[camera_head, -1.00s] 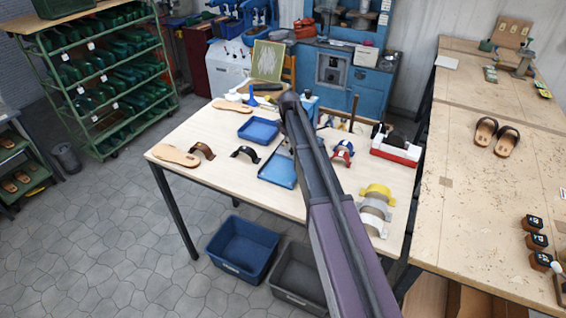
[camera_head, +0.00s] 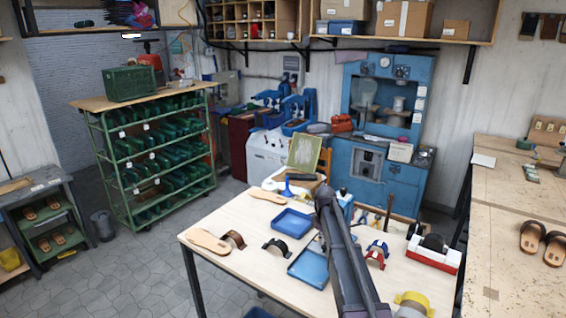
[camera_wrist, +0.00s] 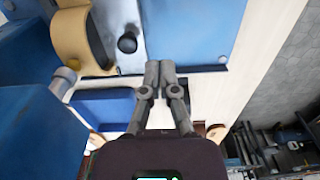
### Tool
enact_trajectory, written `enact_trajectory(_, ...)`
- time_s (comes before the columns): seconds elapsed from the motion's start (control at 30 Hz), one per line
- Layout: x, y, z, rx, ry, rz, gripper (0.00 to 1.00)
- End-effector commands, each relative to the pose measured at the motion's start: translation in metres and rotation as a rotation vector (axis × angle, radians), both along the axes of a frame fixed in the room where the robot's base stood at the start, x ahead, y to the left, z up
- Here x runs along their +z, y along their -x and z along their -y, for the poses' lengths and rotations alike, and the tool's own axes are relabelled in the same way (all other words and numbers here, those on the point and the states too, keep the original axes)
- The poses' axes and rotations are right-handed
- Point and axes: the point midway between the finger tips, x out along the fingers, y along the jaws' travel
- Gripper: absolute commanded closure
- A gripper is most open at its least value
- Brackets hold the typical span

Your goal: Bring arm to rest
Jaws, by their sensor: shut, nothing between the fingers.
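My gripper (camera_wrist: 160,78) is in the wrist view with its two fingers together and nothing between them. In the head view my arm reaches up from the bottom edge over the light wooden table (camera_head: 240,275); the fingers are hidden there behind the arm. In the wrist view a blue surface (camera_wrist: 195,30) lies beyond the fingertips. A tan curved band (camera_wrist: 72,38) and a black knob (camera_wrist: 127,44) are to their left. I cannot tell how far the fingers are from these things.
On the table are blue trays (camera_head: 292,223), a sandal sole (camera_head: 207,241), curved straps (camera_head: 276,247) and a red-and-white box (camera_head: 434,256). A second bench (camera_head: 508,240) stands to the right, a green rack (camera_head: 150,153) to the left. Grey floor (camera_head: 120,265) is clear at left.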

Motion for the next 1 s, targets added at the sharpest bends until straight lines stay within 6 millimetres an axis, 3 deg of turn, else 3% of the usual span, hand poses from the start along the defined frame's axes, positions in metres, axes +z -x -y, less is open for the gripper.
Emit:
enact_trajectory(0.27,-0.007,0.084,-0.001,-0.208,0.001,-0.001,1.0)
enact_trajectory(0.5,-0.015,0.189,-0.003,-0.512,0.001,-0.001,1.0)
enact_trajectory(0.7,-0.021,0.266,-0.004,-0.748,0.002,0.0,1.0)
enact_trajectory(0.83,-0.023,0.296,-0.004,-0.852,0.002,0.0,1.0)
enact_trajectory(1.0,-0.024,0.31,-0.004,-0.913,0.002,0.0,1.0)
